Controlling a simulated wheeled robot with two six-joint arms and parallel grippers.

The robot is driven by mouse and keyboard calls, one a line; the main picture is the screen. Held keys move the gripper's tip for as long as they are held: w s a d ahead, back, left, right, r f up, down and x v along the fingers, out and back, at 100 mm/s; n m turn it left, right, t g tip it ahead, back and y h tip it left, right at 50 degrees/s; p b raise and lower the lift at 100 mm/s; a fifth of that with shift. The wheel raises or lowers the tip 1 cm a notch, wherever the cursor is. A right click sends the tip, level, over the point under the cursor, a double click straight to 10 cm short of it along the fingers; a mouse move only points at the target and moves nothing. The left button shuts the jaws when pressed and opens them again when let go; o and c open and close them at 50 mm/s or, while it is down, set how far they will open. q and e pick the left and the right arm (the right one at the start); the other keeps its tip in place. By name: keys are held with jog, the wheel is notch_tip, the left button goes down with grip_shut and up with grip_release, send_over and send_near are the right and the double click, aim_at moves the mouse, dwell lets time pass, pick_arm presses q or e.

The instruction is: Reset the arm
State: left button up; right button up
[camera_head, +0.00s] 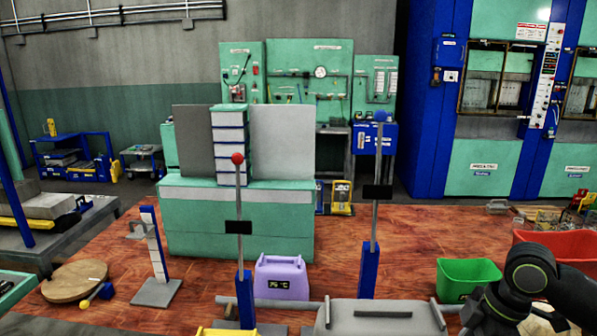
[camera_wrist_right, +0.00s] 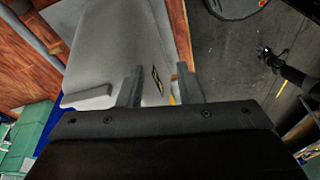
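My right arm shows at the lower right of the head view as black links and a round joint. Its gripper is outside that view. In the right wrist view my right gripper (camera_wrist_right: 158,86) has its two grey fingers apart with nothing held between them. Beyond the fingers is a grey machine surface (camera_wrist_right: 110,45); I cannot tell how far off it is. My left arm and gripper do not show in the head view.
Two levers stand ahead, one with a red knob (camera_head: 237,158) and one with a blue knob (camera_head: 380,116). A purple container (camera_head: 281,278) reading 75 °C stands between them. A green bin (camera_head: 467,280) and a red bin (camera_head: 549,250) are near my right arm.

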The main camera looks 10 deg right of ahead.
jog(key=s+a+f+m+t, duration=0.1)
jog(key=s+a+f+m, duration=0.15)
jog(key=f, duration=0.45)
jog(key=s+a+f+m+t, duration=0.1)
jog(key=s+a+f+m, duration=0.15)
jog(key=f, duration=0.55)
jog(key=s+a+f+m+h, duration=0.35)
jog(key=s+m, duration=0.35)
jog(key=s, duration=0.3)
notch_tip(320, 180, down, 33)
jog(key=s+d+b, duration=0.2)
jog(key=b, duration=0.4)
jog(key=s+f+g+b, duration=0.1)
jog(key=s+f+b, duration=0.1)
jog(key=s+f, duration=0.5)
jog(key=s+a+f+g+b, duration=0.1)
jog(key=s+f+b, duration=0.1)
jog(key=s+f, duration=0.5)
notch_tip(320, 180, down, 4)
jog(key=shift+a+f+m, duration=0.2)
jog(key=shift+f+m, duration=0.05)
jog(key=shift+m, duration=0.15)
